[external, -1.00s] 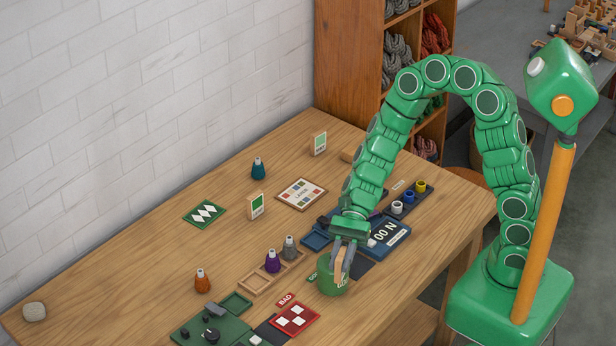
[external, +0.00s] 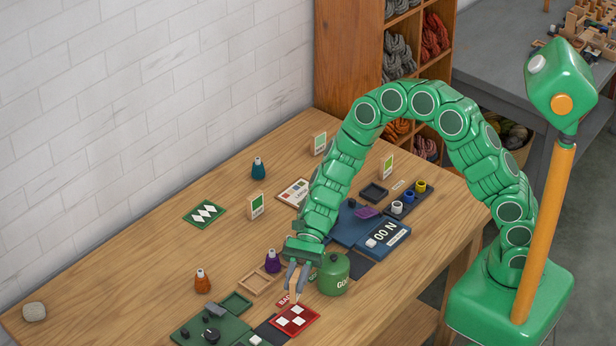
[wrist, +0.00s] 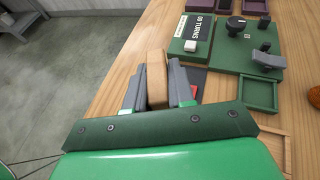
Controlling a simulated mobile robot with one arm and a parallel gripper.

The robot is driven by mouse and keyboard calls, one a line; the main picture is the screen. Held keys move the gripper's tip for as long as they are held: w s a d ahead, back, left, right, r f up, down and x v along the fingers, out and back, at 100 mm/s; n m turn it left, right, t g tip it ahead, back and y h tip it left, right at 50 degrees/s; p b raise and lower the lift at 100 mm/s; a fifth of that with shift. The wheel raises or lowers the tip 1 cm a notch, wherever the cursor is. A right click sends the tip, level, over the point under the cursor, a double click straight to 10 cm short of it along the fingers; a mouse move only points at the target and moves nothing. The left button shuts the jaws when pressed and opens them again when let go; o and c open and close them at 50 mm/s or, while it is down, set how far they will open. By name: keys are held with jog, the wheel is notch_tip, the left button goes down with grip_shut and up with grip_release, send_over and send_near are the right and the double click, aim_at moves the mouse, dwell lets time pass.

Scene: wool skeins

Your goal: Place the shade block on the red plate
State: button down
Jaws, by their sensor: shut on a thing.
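My gripper (external: 294,288) is shut on a tan wooden block, taken as the shade block. The block (wrist: 157,78) stands upright between the grey fingers in the wrist view; in the external view only a small light piece shows at the fingertips. The gripper points down over the back edge of the red plate (external: 312,316), which has white squares on it. Whether the block touches the plate I cannot tell. In the wrist view a strip of the red plate (wrist: 198,76) shows beyond the fingers, the rest being hidden.
A green lidded pot (external: 333,277) stands just right of the gripper. A green board (external: 207,330) with dark parts lies left of the plate. A purple cone (external: 272,261) and a wooden tray (external: 254,284) are behind. The table's left side is mostly clear.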

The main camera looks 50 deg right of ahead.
jog(key=shift+w+a+f, duration=0.3)
jog(key=shift+f, duration=0.2)
jog(key=shift+w+a+f, duration=0.3)
jog(key=shift+f, duration=0.25)
jog(key=shift+w+a+f, duration=0.3)
jog(key=shift+f, duration=1.75)
jog(key=c, duration=1)
grip_release()
jog(key=shift+w, duration=0.1)
jog(key=shift+o, duration=0.2)
jog(key=v, duration=1.2)
